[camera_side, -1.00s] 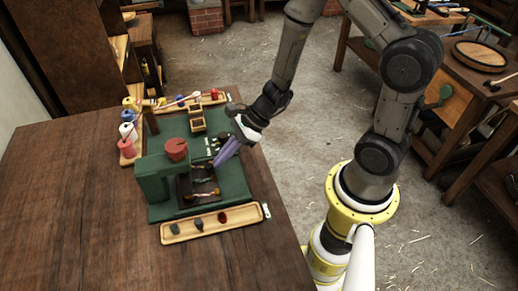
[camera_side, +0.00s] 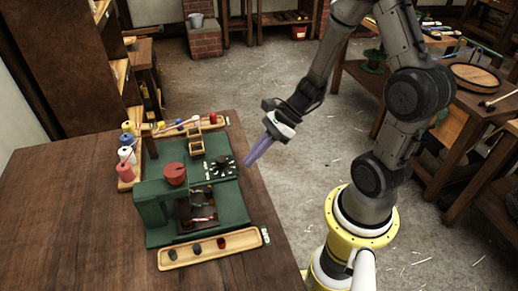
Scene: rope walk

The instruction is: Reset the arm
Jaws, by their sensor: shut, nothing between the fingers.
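My gripper (camera_side: 248,163) has purple fingers and is shut with nothing between them. It hangs in the air near the right edge of the wooden table, pointing down and left, just right of the green machine base (camera_side: 235,207). My arm reaches up and back from it, out of the top of the picture. The green machine (camera_side: 153,206) stands on the table and has a red round knob (camera_side: 175,173) on top. A dark tray area (camera_side: 183,214) with small parts lies in front of the machine's upright block.
A wooden tray (camera_side: 185,257) with several small dark and red pieces lies at the front. Another tray (camera_side: 161,130) and several thread spools (camera_side: 125,171) stand behind and left. A small wooden box (camera_side: 196,144) sits on the base. The table's left (camera_side: 60,220) is clear.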

